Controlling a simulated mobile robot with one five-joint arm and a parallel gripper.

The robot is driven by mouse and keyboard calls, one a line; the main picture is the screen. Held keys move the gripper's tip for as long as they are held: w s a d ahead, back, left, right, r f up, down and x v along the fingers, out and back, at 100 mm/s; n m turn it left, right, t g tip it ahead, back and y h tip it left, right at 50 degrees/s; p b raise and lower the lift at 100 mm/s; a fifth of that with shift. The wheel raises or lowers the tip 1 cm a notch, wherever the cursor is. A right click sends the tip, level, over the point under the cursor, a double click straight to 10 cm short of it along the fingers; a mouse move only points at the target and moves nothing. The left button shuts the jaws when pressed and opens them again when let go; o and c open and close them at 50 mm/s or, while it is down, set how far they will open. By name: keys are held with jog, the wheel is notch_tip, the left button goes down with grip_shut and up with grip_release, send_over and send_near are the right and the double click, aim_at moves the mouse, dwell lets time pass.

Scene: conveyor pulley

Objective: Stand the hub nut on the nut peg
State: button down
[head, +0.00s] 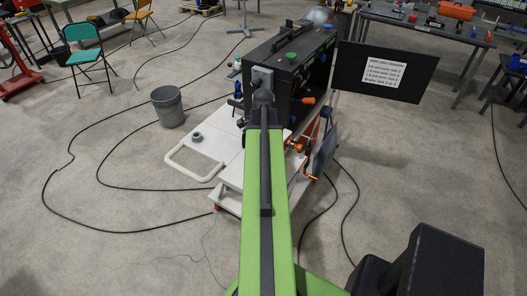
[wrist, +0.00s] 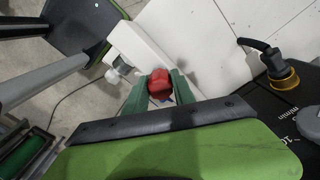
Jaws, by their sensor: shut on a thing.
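My gripper (wrist: 161,86) shows in the wrist view with its two green fingers shut on a red, rounded piece, which I take to be the hub nut (wrist: 160,82). The piece sits between the fingertips, and its lower part is partly hidden by them. Pale surfaces of the bench and grey floor show beyond it. In the head view my green arm reaches towards the black machine and hides the gripper and the held piece. I cannot pick out the nut peg for sure in either view.
The white cart top (head: 222,139) carries a small grey ring (head: 196,137) and stands under the black machine housing (head: 285,62). Its open door (head: 388,72) is at the right. A grey bucket (head: 167,107) stands left of the cart. Black cables cross the floor.

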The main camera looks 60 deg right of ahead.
jog(key=shift+f, duration=0.3)
jog(key=c, duration=1)
grip_release()
jog(key=shift+r, duration=0.1)
jog(key=shift+o, duration=0.2)
notch_tip(320, 180, up, 17)
jog(key=p, duration=1.7)
jog(key=shift+r, duration=0.2)
